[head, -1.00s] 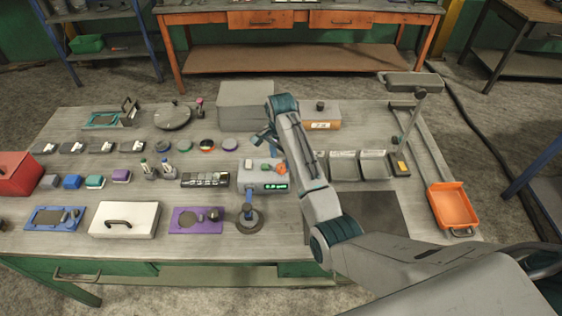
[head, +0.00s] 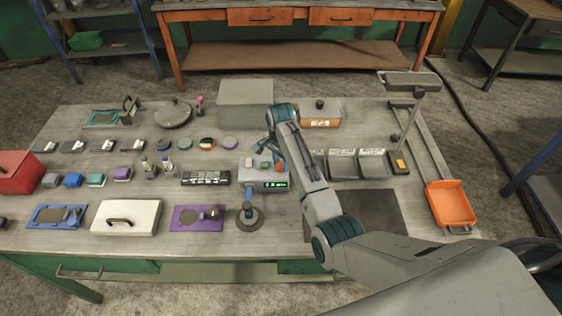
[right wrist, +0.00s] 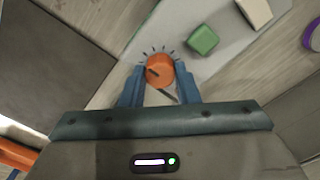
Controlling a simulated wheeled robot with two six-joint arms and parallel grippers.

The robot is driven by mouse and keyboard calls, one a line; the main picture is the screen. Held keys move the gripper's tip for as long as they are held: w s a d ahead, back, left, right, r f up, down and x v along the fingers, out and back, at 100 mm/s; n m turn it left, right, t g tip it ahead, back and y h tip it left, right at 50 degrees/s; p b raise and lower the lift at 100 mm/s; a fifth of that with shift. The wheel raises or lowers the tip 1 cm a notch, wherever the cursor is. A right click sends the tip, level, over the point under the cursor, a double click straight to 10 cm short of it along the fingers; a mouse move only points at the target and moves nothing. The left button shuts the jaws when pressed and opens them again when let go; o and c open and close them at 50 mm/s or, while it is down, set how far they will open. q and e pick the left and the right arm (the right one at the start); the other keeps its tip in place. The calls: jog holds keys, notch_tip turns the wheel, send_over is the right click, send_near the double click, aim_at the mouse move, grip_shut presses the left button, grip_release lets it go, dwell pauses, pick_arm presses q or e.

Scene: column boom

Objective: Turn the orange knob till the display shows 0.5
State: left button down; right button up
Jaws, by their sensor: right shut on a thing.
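The orange knob (right wrist: 160,70) sits on a light grey box (head: 253,178), between the two blue fingers of my right gripper (right wrist: 160,92) in the right wrist view. The gripper is shut on the knob. A dark pointer line and tick marks show at the knob. In the head view my right gripper (head: 271,150) is over the box, and its arm partly covers the knob. The box's display (head: 275,185) has green digits on its front, too small to read surely. A green button (right wrist: 202,40) is beside the knob. My left gripper is not in view.
A blue-handled lever on a round dark base (head: 249,218) stands close in front of the box. A large grey box (head: 245,103) is behind. Grey bins (head: 343,163) stand to the right, a dark mat (head: 370,212) lies in front of them, and several small items crowd the left.

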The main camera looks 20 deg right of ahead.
jog(key=n, duration=0.4)
jog(key=shift+n, duration=0.4)
jog(key=n, duration=0.4)
jog(key=shift+n, duration=0.3)
jog(key=n, duration=0.4)
jog(key=shift+r+n, duration=0.1)
jog(key=shift+n, duration=2)
jog(key=o, duration=1)
